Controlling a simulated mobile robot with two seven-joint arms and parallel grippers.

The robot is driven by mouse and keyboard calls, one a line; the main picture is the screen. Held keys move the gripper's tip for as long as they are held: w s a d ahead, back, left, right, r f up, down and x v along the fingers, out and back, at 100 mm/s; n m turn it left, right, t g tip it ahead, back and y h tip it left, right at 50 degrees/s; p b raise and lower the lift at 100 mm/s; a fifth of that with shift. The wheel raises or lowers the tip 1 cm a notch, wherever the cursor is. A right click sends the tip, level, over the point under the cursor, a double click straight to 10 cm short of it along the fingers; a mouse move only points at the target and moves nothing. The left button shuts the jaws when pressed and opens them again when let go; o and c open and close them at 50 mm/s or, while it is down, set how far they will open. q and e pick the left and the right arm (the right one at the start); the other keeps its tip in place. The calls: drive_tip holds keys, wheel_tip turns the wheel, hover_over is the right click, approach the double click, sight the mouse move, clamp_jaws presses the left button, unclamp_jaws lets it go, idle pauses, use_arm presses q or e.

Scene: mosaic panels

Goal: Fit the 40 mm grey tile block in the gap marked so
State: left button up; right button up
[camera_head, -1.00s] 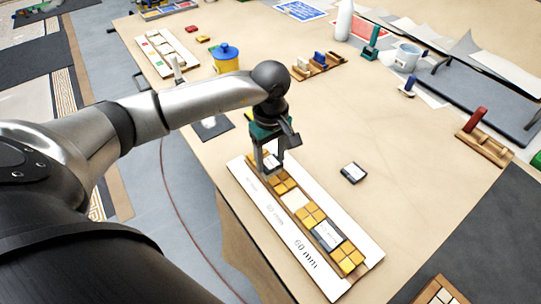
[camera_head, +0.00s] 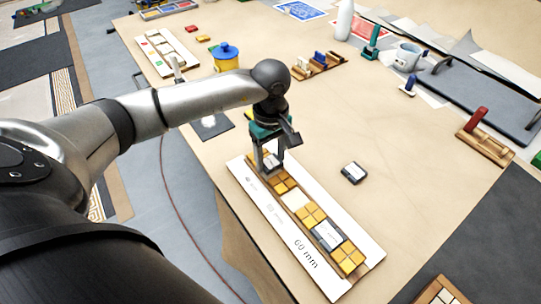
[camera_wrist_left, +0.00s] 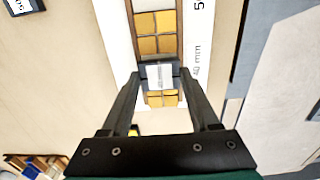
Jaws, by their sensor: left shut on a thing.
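The grey tile block (camera_wrist_left: 158,76), with a pale label on its top, is between the fingers of my left gripper (camera_wrist_left: 160,84), which is shut on it. In the left wrist view it lies in line with the tile row, between yellow tiles, beside the printed 40 mm mark (camera_wrist_left: 197,62). I cannot tell if it is fully down in the gap. In the head view my left gripper (camera_head: 270,164) points down at the far end of the white panel (camera_head: 301,258) and partly hides the block. My right gripper is not in view.
Another grey block (camera_head: 328,236) sits in the row by the 60 mm mark. A pale empty gap (camera_head: 297,203) shows between yellow tiles. A loose dark block (camera_head: 354,173) lies right of the panel. A yellow pot with a blue lid (camera_head: 226,58) stands farther back.

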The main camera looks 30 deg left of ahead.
sight(270, 162)
use_arm(q)
drive_tip(key=shift+b, duration=0.3)
idle(0.8)
drive_tip(key=shift+f+b, duration=1.05)
drive_tip(key=shift+f, duration=0.1)
drive_tip(key=o, duration=1.5)
drive_tip(key=shift+c, duration=0.2)
wheel_tip(270, 162, up, 15)
drive_tip(key=p, duration=0.1)
drive_tip(key=shift+r, duration=0.2)
